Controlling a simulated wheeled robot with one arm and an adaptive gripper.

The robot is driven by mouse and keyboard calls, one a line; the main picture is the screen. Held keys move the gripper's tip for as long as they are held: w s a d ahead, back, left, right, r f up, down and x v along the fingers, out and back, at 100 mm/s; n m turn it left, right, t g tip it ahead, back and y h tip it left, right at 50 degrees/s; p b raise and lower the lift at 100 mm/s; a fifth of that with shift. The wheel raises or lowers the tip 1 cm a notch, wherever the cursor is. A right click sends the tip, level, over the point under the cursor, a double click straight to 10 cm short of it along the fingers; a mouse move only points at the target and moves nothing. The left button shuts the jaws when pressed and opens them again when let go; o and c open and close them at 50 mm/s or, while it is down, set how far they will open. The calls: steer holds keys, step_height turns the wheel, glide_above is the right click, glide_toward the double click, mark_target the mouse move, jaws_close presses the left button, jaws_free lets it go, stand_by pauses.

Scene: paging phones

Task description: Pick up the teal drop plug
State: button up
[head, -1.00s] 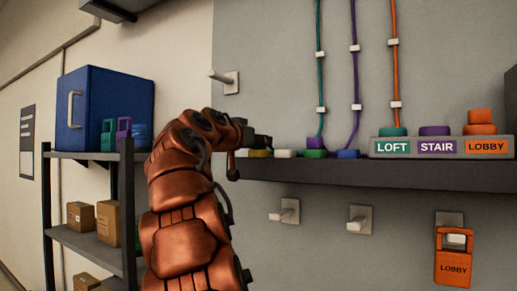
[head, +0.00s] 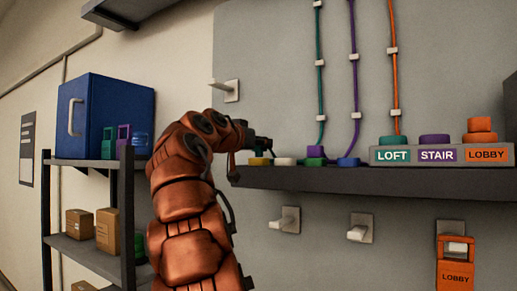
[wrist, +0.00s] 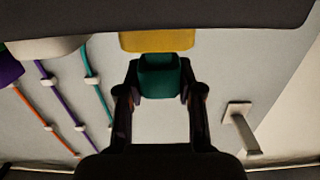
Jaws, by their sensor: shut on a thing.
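The teal drop plug (wrist: 160,78) shows in the wrist view as a dark teal block between the two fingertips of my gripper (wrist: 160,88). The fingers touch its sides. A yellow block (wrist: 157,41) lies right behind it in that view, and I cannot tell if the two touch. In the head view my gripper (head: 262,143) is at the left end of the wall shelf, just above the yellow block (head: 259,161). The plug is mostly hidden there by my gripper.
The dark wall shelf (head: 360,181) also carries a white piece (head: 284,161), a purple piece (head: 316,151) and a blue one (head: 348,162). The LOFT, STAIR, LOBBY panel (head: 404,155) stands right. Pegs (head: 286,219) stick out below. A rack (head: 92,190) stands left.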

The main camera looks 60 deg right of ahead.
steer(key=shift+r, duration=0.95)
steer(key=s+a+r+b, duration=0.1)
steer(key=s+a+b, duration=0.3)
steer(key=s+a, duration=0.5)
steer(key=a, duration=0.4)
steer(key=shift+a+r, duration=0.15)
steer(key=shift+r, duration=0.1)
step_height(320, 180, up, 7)
steer(key=p, duration=0.6)
steer(key=shift+s+f, duration=0.1)
steer(key=shift+s, duration=0.05)
